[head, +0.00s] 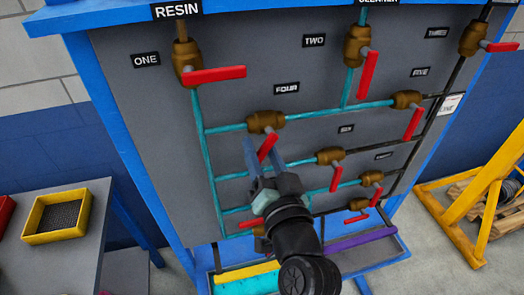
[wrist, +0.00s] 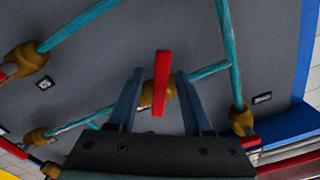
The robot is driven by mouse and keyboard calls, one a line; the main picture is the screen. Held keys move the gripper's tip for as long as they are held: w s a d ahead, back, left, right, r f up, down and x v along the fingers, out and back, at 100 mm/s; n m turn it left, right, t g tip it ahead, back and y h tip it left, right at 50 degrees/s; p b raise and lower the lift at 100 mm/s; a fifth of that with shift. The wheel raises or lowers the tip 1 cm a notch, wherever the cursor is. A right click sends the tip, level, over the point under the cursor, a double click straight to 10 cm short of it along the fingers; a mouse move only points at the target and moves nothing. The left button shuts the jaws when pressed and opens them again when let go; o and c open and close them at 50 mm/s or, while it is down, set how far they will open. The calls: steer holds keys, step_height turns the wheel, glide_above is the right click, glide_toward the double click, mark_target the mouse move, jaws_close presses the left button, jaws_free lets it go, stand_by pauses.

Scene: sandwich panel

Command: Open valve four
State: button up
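Valve four is a brass valve body (head: 265,121) on a teal pipe, just below and left of the "FOUR" label (head: 287,87). Its red handle (head: 268,147) points down and slightly left, across the pipe. My gripper (head: 262,152) is open in front of the panel, with its blue fingers at the handle. In the wrist view, the red handle (wrist: 161,80) stands between the two spread fingers of my gripper (wrist: 158,78), with a gap on each side. The brass body shows behind it, partly covered by the handle.
Other valves with red handles surround it: valve one (head: 188,62) at upper left, valve two (head: 357,45) at upper right, and several at right and below. A grey table (head: 62,262) with a yellow bin (head: 58,217) stands left; a yellow frame (head: 480,205) stands right.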

steer(key=shift+s+d+f+b, duration=0.15)
steer(key=shift+s+b, duration=0.15)
steer(key=shift+s, duration=0.2)
steer(key=b+v, duration=0.4)
steer(key=v, duration=0.8)
